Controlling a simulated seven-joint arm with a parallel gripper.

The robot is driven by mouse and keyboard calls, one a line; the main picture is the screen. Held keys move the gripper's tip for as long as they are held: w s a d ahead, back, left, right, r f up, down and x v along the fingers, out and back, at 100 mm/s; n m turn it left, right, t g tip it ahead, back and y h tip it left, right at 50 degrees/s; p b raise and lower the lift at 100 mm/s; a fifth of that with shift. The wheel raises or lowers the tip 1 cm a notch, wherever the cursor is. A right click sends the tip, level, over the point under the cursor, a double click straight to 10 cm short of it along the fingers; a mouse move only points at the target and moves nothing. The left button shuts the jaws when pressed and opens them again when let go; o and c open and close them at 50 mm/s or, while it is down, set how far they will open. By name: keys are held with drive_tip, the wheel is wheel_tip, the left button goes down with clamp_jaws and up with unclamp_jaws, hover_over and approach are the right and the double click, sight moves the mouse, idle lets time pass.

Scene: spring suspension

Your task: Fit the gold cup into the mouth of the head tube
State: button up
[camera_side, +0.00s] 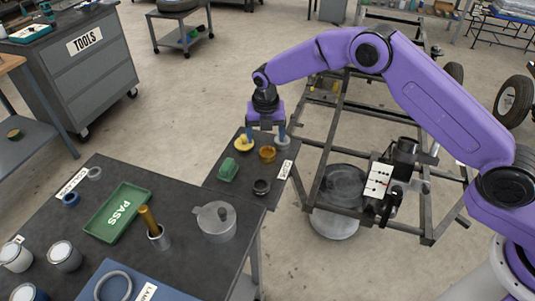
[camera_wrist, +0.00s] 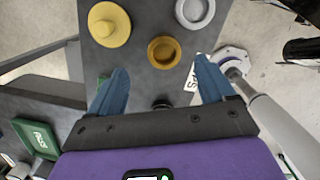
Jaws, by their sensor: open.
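The gold cup (camera_side: 267,154) is a flanged ring standing on the small dark side table, with a darker hollow in its middle. In the wrist view the gold cup (camera_wrist: 164,52) lies ahead, between the lines of my two blue fingers. My gripper (camera_side: 267,138) is open and empty, with its fingers pointing down over the small table; it also shows in the wrist view (camera_wrist: 160,66). A dark cylinder (camera_side: 405,150) on the clamped fixture at the right may be the head tube; I cannot tell for certain, and its mouth is not clear.
A yellow cup (camera_wrist: 109,24) and a silver cup (camera_wrist: 195,12) stand close to the gold one. A green part (camera_side: 228,168) and a black cup (camera_side: 261,187) share the small table (camera_side: 215,185). The metal cart frame stands right; a green PASS tray (camera_side: 117,211) lies left.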

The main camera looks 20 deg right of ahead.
sight(267, 151)
drive_tip(key=shift+w+d+f, duration=0.1)
drive_tip(key=shift+d+f, duration=0.1)
drive_tip(key=shift+f, duration=1.35)
drive_tip(key=shift+d+f, duration=0.15)
drive_tip(key=shift+f, duration=1.4)
drive_tip(key=c, duration=1.3)
drive_tip(key=shift+c, duration=0.2)
drive_tip(key=shift+r, duration=0.15)
